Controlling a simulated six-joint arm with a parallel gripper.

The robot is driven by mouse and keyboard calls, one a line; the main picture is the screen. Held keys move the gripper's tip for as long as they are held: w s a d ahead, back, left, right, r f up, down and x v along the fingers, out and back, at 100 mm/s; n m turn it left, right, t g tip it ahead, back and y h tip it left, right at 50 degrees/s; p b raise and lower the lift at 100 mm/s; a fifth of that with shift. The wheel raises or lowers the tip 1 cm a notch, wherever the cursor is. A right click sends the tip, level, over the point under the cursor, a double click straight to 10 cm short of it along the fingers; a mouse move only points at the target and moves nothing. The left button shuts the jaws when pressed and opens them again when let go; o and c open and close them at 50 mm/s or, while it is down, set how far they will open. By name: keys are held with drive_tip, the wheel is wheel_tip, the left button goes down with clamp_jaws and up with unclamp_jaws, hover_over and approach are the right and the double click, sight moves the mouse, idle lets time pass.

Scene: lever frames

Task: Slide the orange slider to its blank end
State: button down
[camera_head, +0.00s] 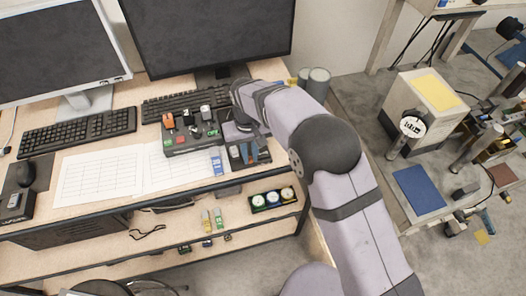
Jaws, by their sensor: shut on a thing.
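A dark slider panel (262,158) with several narrow coloured strips lies near the front edge of the desk. My gripper (238,136) comes down from my arm over the back left part of this panel. It is shut on a small part there, taken to be the orange slider, which is mostly hidden by the gripper. The slider's exact position along its slot and the marks at the slot's ends are too small to tell. A separate orange lever cap (168,121) stands on the control box to the left, apart from my gripper.
The dark control box (192,143) with levers and coloured buttons stands just left of my gripper. A blue-and-white packet (216,162) lies beside the panel. A keyboard (165,105) and monitor (205,35) stand behind. A paper sheet (95,175) lies left on the desk.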

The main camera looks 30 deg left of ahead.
drive_tip(key=shift+s+a, duration=0.2)
drive_tip(key=shift+a, duration=0.05)
drive_tip(key=shift+w, duration=0.1)
drive_tip(key=c, duration=1.8)
unclamp_jaws()
drive_tip(key=shift+o, duration=0.2)
